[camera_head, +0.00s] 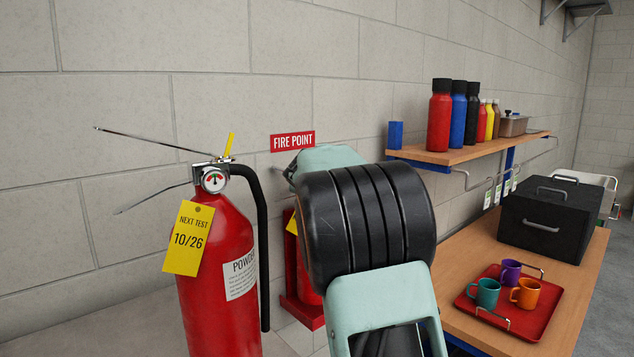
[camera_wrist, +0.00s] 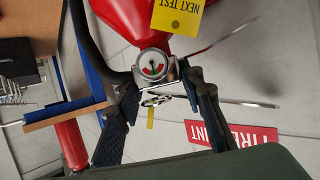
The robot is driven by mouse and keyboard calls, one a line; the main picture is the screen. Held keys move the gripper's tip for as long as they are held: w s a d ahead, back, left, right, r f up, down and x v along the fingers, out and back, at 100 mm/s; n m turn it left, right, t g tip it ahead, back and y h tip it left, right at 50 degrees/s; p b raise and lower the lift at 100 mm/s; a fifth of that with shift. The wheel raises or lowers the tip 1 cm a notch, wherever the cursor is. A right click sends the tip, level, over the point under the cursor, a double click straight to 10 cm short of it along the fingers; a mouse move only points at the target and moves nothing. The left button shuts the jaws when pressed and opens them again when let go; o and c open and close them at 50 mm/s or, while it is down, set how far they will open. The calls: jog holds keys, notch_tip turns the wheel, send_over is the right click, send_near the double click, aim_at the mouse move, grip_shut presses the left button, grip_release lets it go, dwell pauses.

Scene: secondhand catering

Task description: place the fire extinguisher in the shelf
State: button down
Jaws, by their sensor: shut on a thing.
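In the wrist view, which is upside down, my gripper (camera_wrist: 158,88) is shut on the valve head of a red fire extinguisher (camera_wrist: 128,20), just beside its round gauge. A yellow test tag hangs on it. In the head view my arm hides the gripper and most of this fire extinguisher (camera_head: 309,285). Its lower part shows at a red holder (camera_head: 302,316) under the FIRE POINT sign (camera_head: 292,141); I cannot tell whether it rests there. A second fire extinguisher (camera_head: 215,290) stands upright at the left, closer. The wooden wall shelf (camera_head: 468,152) is at the right.
The wall is close behind.

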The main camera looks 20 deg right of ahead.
jog(key=shift+w+d+f+b, duration=0.1)
jog(key=shift+w+f+b, duration=0.15)
jog(key=shift+f, duration=0.45)
jog(key=shift+w+f+b, duration=0.2)
jog(key=shift+f+b, duration=0.05)
jog(key=shift+f, duration=0.45)
jog(key=c, duration=1.7)
grip_release()
jog(key=shift+s+f, duration=0.1)
jog(key=shift+f, duration=0.5)
jog(key=o, duration=0.4)
jog(key=shift+s+r, duration=0.1)
jog(key=shift+r, duration=0.05)
jog(key=shift+a, duration=0.2)
jog(key=shift+d, duration=0.15)
jog(key=b+v, duration=0.4)
jog(key=v, duration=0.8)
jog(key=shift+b, duration=0.3)
